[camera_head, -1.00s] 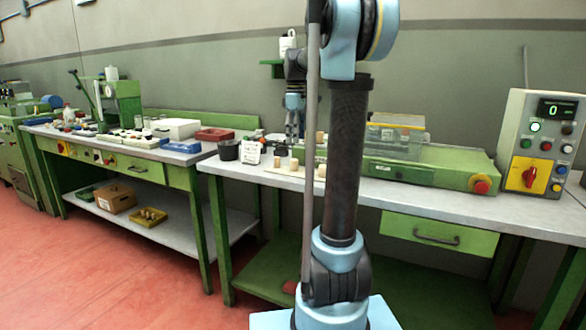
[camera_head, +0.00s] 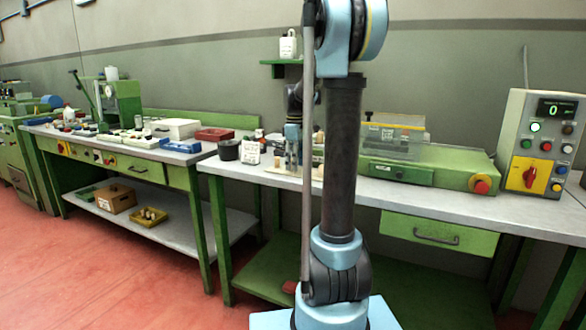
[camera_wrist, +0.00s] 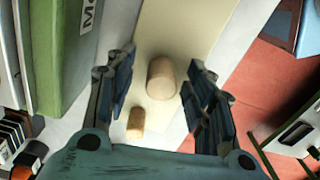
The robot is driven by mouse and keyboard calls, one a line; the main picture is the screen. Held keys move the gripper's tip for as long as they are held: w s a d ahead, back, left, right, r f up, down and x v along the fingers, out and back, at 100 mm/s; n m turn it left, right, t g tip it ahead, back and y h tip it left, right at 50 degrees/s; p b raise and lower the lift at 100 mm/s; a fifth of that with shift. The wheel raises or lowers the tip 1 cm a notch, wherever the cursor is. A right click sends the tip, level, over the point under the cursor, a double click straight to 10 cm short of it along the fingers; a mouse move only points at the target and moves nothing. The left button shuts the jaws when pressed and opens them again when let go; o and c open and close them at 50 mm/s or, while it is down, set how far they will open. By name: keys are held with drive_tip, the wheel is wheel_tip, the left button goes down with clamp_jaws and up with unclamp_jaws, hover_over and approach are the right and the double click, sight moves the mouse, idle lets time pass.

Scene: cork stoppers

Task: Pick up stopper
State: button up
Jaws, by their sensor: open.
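A tan cork stopper (camera_wrist: 162,77) stands on a pale board (camera_wrist: 150,35) in the wrist view. It shows between the two fingers of my gripper (camera_wrist: 161,66), with a gap on each side. A smaller stopper (camera_wrist: 136,123) is nearer the palm, also between the fingers in the picture. In the head view my gripper (camera_head: 293,168) points down over the board (camera_head: 287,173) and is empty. A stopper (camera_head: 277,162) shows just left of it there. My arm hides part of the board.
A black cup (camera_head: 229,150) and a white sign (camera_head: 249,153) stand left of the board. A green machine (camera_head: 440,167) with a clear cover is to the right, and a control box (camera_head: 541,143) is beyond it. The bench front (camera_head: 370,188) is clear.

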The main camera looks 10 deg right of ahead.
drive_tip(key=shift+f, duration=0.1)
drive_tip(key=c, duration=0.8)
